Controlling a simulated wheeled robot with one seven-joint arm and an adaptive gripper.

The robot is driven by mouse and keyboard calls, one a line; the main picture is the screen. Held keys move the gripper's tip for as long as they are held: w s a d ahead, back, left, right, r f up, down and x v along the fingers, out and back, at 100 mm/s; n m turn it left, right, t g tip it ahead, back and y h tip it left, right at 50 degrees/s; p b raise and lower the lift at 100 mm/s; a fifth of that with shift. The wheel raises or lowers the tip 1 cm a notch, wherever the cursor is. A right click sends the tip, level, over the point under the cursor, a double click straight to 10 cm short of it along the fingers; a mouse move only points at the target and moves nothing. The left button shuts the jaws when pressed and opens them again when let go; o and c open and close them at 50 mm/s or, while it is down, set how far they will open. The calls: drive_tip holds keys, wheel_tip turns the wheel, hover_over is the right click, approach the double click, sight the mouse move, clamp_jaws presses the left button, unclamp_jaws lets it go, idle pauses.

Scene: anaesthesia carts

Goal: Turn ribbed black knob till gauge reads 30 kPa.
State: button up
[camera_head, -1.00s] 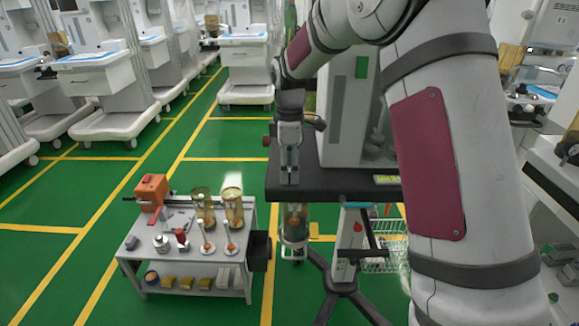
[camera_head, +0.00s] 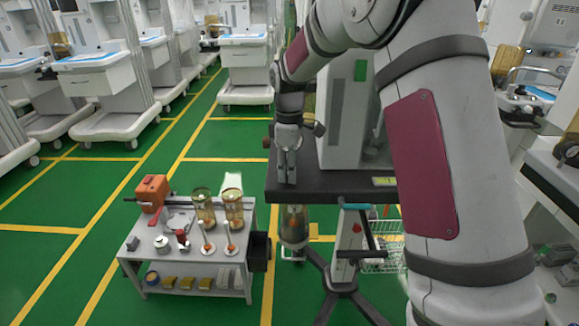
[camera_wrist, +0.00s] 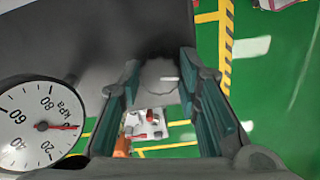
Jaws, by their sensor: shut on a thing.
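The gauge (camera_wrist: 25,125) is a white round dial marked kPa at the left of the wrist view. Its red needle points right, on the side of the 20 away from the 40; the exact value is hard to read. My gripper (camera_wrist: 160,80) has its teal-padded fingers on either side of a rounded grey-black piece (camera_wrist: 158,70), which I take for the knob; its ribs cannot be made out. In the head view my gripper (camera_head: 287,180) points down at the left front part of the dark tabletop (camera_head: 335,182). The knob and gauge cannot be made out there.
A grey tool cart (camera_head: 180,265) with an orange box (camera_head: 152,192) and amber cylinders (camera_head: 233,208) stands left of the dark top. A pale cabinet (camera_head: 345,115) stands right behind my gripper.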

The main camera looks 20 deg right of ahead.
drive_tip(key=m+p, duration=0.1)
drive_tip(key=m, duration=0.2)
drive_tip(key=shift+m, duration=0.3)
drive_tip(key=m+p, duration=0.1)
drive_tip(key=m, duration=0.2)
drive_tip(key=shift+m, duration=0.3)
drive_tip(key=m+p, duration=0.1)
drive_tip(key=m, duration=0.5)
drive_tip(key=shift+m, duration=0.3)
drive_tip(key=o, duration=1.1)
drive_tip(key=shift+o, duration=0.2)
wheel_tip(320, 180, up, 12)
